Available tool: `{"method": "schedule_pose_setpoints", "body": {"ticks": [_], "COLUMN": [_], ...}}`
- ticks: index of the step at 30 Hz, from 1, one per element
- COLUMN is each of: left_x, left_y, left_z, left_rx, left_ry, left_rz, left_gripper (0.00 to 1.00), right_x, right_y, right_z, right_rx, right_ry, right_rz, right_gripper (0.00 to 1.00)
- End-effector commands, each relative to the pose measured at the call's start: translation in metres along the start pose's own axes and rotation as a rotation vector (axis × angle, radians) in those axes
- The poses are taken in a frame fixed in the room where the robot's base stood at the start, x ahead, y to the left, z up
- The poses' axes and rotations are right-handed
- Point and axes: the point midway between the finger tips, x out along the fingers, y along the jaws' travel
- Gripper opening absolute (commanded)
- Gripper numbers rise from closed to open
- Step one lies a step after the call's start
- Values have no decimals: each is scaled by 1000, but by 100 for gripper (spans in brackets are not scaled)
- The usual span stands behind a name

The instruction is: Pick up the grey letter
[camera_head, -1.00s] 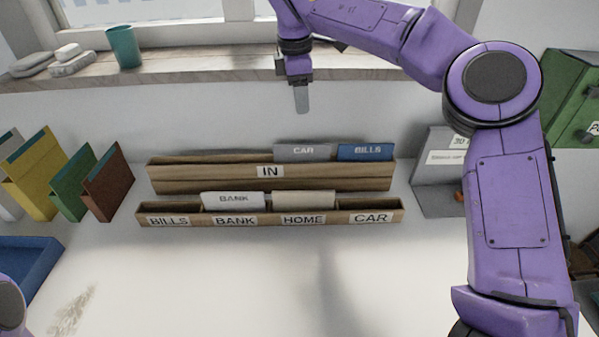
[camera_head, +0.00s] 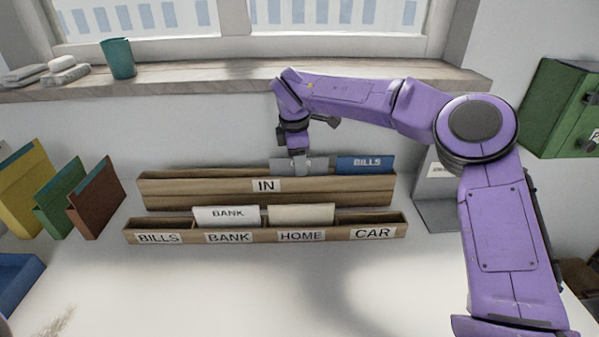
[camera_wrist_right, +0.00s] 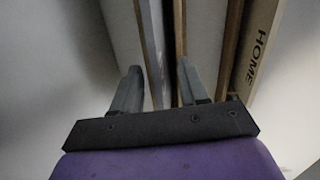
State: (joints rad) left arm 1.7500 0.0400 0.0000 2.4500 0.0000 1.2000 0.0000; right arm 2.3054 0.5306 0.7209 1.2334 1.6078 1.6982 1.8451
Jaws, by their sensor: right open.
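The grey letter (camera_head: 318,164), marked CAR a second ago, stands in the wooden IN rack (camera_head: 220,190), left of the blue BILLS letter (camera_head: 365,164). My right gripper (camera_head: 300,166) is in front of it in the head view and covers most of its label. In the right wrist view my right gripper (camera_wrist_right: 158,88) is open, its two fingers apart. A thin grey upright edge, likely the letter (camera_wrist_right: 154,60), and a rack wall lie between the fingers. I cannot tell whether the fingers touch it. My left gripper does not show.
A lower rack (camera_head: 265,236) labelled BILLS, BANK, HOME and CAR stands in front, holding a white BANK letter (camera_head: 226,215) and a cream letter (camera_head: 300,213). Coloured folders (camera_head: 95,198) stand at left. A green cabinet (camera_head: 560,110) is at right. The front desk area is clear.

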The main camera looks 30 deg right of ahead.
Motion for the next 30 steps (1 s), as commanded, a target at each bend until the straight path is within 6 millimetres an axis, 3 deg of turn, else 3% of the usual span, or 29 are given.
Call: {"method": "schedule_pose_setpoints", "body": {"ticks": [6,10,23,30], "left_x": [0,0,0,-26], "left_y": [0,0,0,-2], "left_z": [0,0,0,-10], "left_rx": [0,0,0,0], "left_ry": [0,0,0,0], "left_rz": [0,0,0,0], "left_gripper": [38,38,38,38], "right_x": [1,1,-5,-52], "right_y": [0,0,-1,4], "right_z": [0,0,-2,1], "right_rx": [0,0,-2,-2], "right_ry": [0,0,0,0], "right_rz": [1,1,2,3], "right_gripper": [43,1,0,0]}}
